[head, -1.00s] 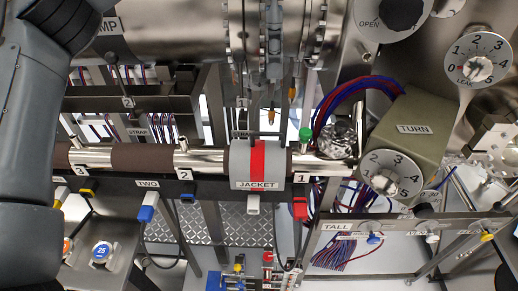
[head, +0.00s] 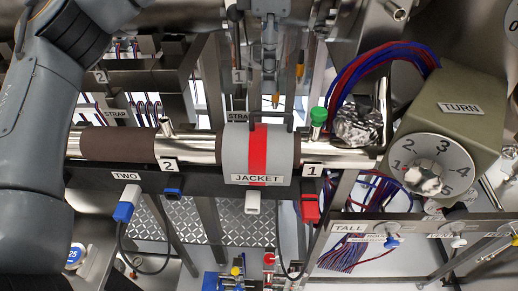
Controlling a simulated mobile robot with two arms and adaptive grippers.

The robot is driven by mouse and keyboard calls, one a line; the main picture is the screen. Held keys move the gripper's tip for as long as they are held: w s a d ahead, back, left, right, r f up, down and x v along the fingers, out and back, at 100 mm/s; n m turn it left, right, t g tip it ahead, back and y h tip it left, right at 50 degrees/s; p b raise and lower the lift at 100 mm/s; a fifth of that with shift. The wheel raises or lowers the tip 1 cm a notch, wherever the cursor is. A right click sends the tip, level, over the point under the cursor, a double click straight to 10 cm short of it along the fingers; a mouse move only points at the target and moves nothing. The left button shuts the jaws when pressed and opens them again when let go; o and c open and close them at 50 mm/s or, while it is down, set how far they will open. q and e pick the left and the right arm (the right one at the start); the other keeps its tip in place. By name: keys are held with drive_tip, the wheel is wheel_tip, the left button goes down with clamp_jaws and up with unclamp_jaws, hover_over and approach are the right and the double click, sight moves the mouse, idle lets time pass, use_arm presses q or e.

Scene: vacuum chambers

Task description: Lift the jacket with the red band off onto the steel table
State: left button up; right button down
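The grey jacket (head: 233,150) with the red band (head: 259,150) is wrapped around the horizontal steel pipe (head: 201,150) near the middle of the head view. It carries a JACKET label and a dark handle (head: 270,118) on top. A white plug (head: 253,202) hangs just below it. My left arm fills the left side and runs out at the top edge. No gripper is seen touching the jacket. I cannot tell which surface is the steel table.
A brown sleeve (head: 118,144) covers the pipe to the left. A green-capped valve (head: 318,118), crumpled foil (head: 357,124) and the TURN box (head: 455,110) stand to the right. Blue (head: 125,205) and red (head: 310,210) connectors hang below. Red and blue cables arch behind the foil.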

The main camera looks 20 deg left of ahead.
sight(267, 114)
use_arm(q)
drive_tip(key=shift+s+f, duration=0.2)
drive_tip(key=shift+f, duration=1.15)
drive_tip(key=f, duration=0.2)
drive_tip(key=s+f+p, duration=0.1)
drive_tip(key=f, duration=0.1)
drive_tip(key=shift+p, duration=0.3)
drive_tip(key=shift+f, duration=0.55)
drive_tip(key=shift+d, duration=0.1)
drive_tip(key=c, duration=0.7)
clamp_jaws()
drive_tip(key=shift+r, duration=0.1)
